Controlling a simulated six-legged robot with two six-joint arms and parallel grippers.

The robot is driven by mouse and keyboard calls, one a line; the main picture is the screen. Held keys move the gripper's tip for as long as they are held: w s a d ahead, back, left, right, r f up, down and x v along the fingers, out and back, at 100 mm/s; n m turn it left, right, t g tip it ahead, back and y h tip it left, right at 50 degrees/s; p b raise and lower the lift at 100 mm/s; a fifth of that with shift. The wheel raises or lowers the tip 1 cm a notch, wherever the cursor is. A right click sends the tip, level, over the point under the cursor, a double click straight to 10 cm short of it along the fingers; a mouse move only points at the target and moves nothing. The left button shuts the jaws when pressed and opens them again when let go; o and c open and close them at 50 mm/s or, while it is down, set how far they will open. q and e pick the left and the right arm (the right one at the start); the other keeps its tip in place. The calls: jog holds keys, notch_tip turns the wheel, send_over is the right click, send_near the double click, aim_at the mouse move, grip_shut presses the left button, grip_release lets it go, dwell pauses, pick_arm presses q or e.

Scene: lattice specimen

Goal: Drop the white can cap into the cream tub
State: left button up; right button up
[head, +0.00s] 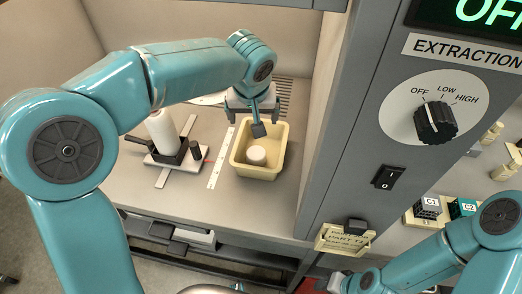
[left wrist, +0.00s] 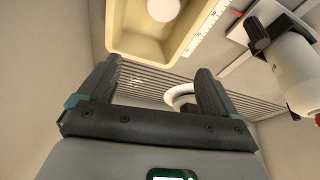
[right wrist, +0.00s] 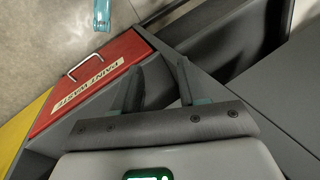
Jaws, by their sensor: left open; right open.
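The cream tub (head: 284,155) stands on the booth floor, with a white round cap (head: 257,155) lying inside on its bottom. The left wrist view also shows the tub (left wrist: 130,40) and part of the cap (left wrist: 163,9) at its top edge. My left gripper (head: 258,122) is above the back part of the tub, apart from the cap. In the left wrist view its fingers (left wrist: 152,78) are spread and nothing is between them. My right gripper (right wrist: 158,78) is open and empty, away from the tub, over a grey edge near a red drawer.
A white can (head: 162,132) stands in a black holder left of the tub. A white ruler (head: 219,158) lies between them. A grey panel with an extraction dial (head: 436,119) rises on the right. The red paint waste drawer (right wrist: 90,80) shows in the right wrist view.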

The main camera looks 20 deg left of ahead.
pick_arm(q)
jog(key=a+v, duration=0.1)
jog(key=v, duration=0.7)
jog(key=shift+s+d+r, duration=0.2)
jog(key=shift+d, duration=0.35)
jog(key=shift+w, duration=0.15)
jog(key=shift+s, duration=0.2)
